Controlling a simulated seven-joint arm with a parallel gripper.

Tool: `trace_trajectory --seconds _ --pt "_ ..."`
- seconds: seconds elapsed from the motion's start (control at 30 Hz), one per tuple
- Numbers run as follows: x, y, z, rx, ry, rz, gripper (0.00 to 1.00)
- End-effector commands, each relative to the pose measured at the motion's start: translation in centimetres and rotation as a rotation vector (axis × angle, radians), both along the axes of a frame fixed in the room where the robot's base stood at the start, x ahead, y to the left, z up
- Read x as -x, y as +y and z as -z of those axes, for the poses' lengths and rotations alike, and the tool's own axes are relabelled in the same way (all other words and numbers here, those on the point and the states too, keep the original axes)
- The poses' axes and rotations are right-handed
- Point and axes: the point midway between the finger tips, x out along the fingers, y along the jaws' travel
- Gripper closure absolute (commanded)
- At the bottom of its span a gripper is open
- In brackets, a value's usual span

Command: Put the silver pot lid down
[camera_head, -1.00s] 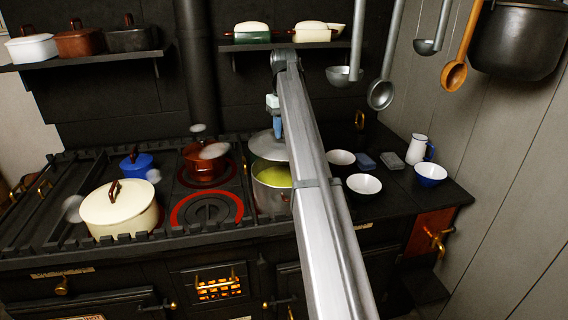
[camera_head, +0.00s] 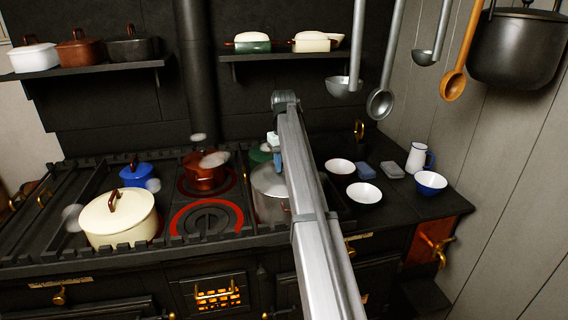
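The silver pot lid (camera_head: 266,181) is over the silver pot (camera_head: 269,208), covering its opening. It looks level; I cannot tell whether its rim touches the pot. My gripper (camera_head: 278,165) is just above the middle of the lid, with its bluish fingers pointing down. It appears shut on the lid's handle, since the lid has moved along with it. The handle itself is too small and hidden to make out, and my arm covers the right side of the lid and pot.
A red-brown pot (camera_head: 205,172), a blue pot (camera_head: 136,175) and a cream lidded pot (camera_head: 117,217) stand on the stove. A green pot (camera_head: 259,154) is behind the silver one. White bowls (camera_head: 364,193) stand right of my arm. Ladles (camera_head: 380,103) hang above at right.

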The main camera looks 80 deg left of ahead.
Motion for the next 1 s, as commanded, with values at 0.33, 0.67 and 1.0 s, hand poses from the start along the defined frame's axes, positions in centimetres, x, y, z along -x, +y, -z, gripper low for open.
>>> trace_trajectory --seconds 0.33,0.67,1.0 --pt "0.0 0.0 0.4 0.000 0.000 0.000 0.58" --pt "0.0 0.0 0.4 0.001 0.000 0.000 0.42" --pt "0.0 0.1 -1.9 0.000 0.000 0.000 0.42"
